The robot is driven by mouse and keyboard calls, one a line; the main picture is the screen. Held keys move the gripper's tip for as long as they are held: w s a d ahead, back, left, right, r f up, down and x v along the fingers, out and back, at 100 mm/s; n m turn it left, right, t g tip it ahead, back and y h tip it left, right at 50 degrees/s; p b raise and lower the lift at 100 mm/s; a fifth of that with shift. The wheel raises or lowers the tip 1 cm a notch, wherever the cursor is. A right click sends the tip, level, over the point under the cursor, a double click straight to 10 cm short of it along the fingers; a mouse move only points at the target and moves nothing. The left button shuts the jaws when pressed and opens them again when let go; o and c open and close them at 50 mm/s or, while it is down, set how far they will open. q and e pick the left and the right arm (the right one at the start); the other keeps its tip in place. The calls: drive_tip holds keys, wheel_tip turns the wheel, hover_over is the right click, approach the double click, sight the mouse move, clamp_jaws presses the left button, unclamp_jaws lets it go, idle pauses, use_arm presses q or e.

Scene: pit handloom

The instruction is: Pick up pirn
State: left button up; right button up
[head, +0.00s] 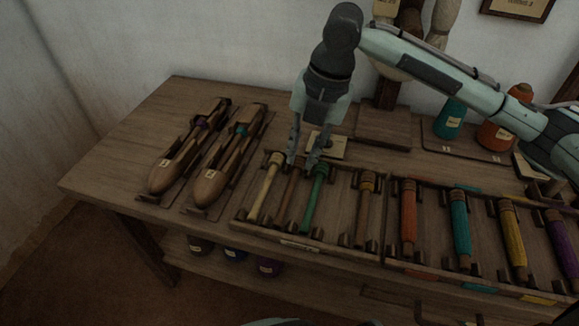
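Several pirns lie in a wooden rack (345,248) on the table. From left they are a pale yellow pirn (263,192), a bare brown pirn (287,195), a green pirn (314,200) and a brown pirn (365,208). Further right are an orange pirn (409,215), a teal pirn (461,230), a yellow pirn (513,242) and a purple pirn (562,245). My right gripper (301,163) points down over the far ends of the bare brown and green pirns, its fingers apart. The fingers partly hide those ends; I cannot tell if they touch. My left gripper is not in view.
Two wooden boat shuttles (187,158) (222,166) lie left of the rack on the table (125,165). A teal spool (451,118) and an orange spool (497,132) stand at the back right. A small paper label (335,149) lies behind the rack. The table's left end is bare.

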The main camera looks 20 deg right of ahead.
sight(293, 181)
drive_tip(key=shift+s+a+f, duration=0.1)
drive_tip(key=shift+a+f, duration=0.1)
drive_tip(key=shift+f, duration=0.45)
drive_tip(key=shift+s+a+f, duration=0.1)
drive_tip(key=shift+a+f, duration=0.05)
drive_tip(key=shift+f, duration=0.45)
drive_tip(key=f, duration=0.1)
drive_tip(key=a+f, duration=0.1)
drive_tip(key=f, duration=0.1)
drive_tip(key=shift+f+b, duration=0.3)
drive_tip(key=shift+w+f, duration=0.15)
drive_tip(key=shift+f, duration=0.35)
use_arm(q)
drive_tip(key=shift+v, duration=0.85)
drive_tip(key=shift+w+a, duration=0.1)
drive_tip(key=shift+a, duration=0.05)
use_arm(e)
drive_tip(key=shift+c, duration=0.2)
drive_tip(key=shift+r, duration=0.1)
clamp_jaws()
